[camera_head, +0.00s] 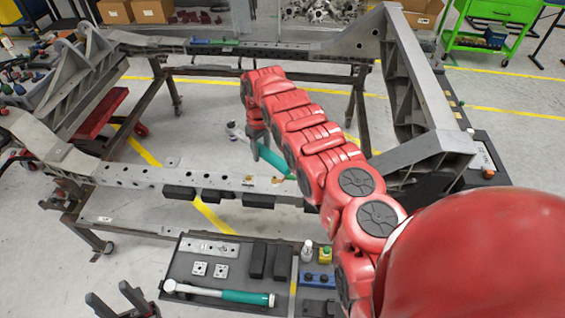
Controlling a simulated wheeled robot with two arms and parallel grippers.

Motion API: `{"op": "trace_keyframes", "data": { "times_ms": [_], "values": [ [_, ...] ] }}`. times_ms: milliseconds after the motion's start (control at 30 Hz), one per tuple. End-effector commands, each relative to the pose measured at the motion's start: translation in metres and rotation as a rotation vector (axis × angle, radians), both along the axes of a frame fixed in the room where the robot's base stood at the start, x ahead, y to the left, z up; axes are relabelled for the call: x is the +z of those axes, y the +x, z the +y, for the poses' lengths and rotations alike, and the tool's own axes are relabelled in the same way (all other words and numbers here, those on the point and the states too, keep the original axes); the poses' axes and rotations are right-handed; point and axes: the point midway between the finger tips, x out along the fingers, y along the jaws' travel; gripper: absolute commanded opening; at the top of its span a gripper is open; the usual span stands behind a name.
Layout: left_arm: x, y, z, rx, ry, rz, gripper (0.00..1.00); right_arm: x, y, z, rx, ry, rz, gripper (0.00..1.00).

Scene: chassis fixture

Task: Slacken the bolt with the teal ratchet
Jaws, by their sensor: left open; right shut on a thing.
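My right arm reaches across the chassis frame from the lower right. Its gripper (258,143) points down, shut on the teal ratchet (275,160) above the front beam (150,176). The ratchet's teal handle slants down to the right, partly hidden behind my arm; a pale end shows left of the gripper. I cannot make out the bolt clearly. A small brownish spot shows on the front beam below the gripper, and I cannot tell whether it is the bolt. My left gripper (122,303) is open and empty at the bottom left, beside the tool tray.
A dark tray (180,268) in front holds another teal-handled tool (235,297), a perforated plate (210,248), black blocks and small fittings. Grey side brackets (415,95) rise at the frame's right. A green cart (490,42) stands behind. Floor shows inside the frame.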

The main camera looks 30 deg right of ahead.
Motion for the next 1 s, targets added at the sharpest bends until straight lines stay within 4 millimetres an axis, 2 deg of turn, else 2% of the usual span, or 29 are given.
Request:
{"op": "trace_keyframes", "data": {
  "times_ms": [33, 267, 500, 700, 1000],
  "values": [
    [0.008, 0.000, 0.000, 0.000, 0.000, 0.001, 0.50, 0.000, -0.002, -0.003, 0.017, 0.001, 0.001, 0.00],
    [0.027, 0.000, 0.000, 0.000, 0.000, 0.001, 0.50, -0.023, -0.017, -0.021, 0.109, 0.001, -0.002, 0.00],
    [0.046, 0.000, 0.000, 0.000, 0.000, 0.001, 0.50, -0.050, -0.043, -0.040, 0.219, 0.002, 0.000, 0.00],
    [0.050, 0.000, 0.000, 0.000, 0.000, 0.001, 0.50, -0.063, -0.053, -0.047, 0.263, 0.001, -0.004, 0.00],
    [0.043, 0.000, 0.000, 0.000, 0.000, 0.001, 0.50, -0.075, -0.053, -0.047, 0.265, 0.001, -0.006, 0.00]
  ]
}}
